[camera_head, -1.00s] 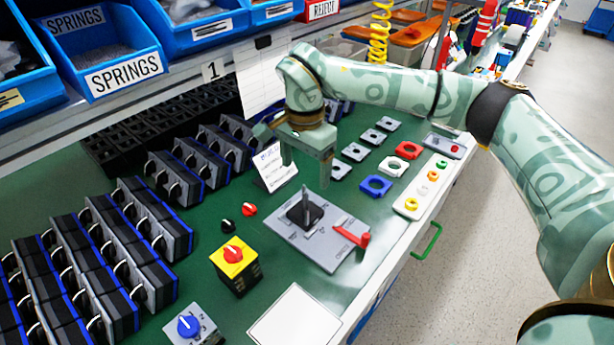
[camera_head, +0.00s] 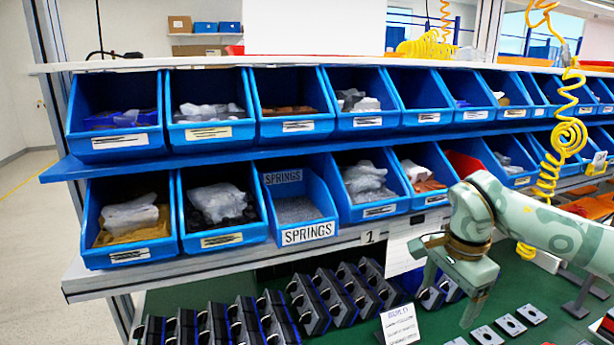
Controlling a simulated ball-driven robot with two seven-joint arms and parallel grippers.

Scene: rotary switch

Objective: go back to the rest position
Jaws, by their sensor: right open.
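My right gripper (camera_head: 447,302) hangs from the pale green arm that comes in from the right. Its jaws point down and are open, with nothing seen between them. It is above the green bench top (camera_head: 532,289), to the right of a white printed card (camera_head: 399,325). Several black switch blocks (camera_head: 310,303) with blue edges stand in rows left of it. My left gripper is not in view. The yellow switch box and the grey plate with the red lever are out of view.
Two rows of blue bins, one marked SPRINGS (camera_head: 300,212), fill a rack above the bench. The lower shelf edge (camera_head: 330,243) is close to my right wrist. Grey square plates (camera_head: 508,325) lie at the bottom right. A yellow coiled hose (camera_head: 569,135) hangs at the right.

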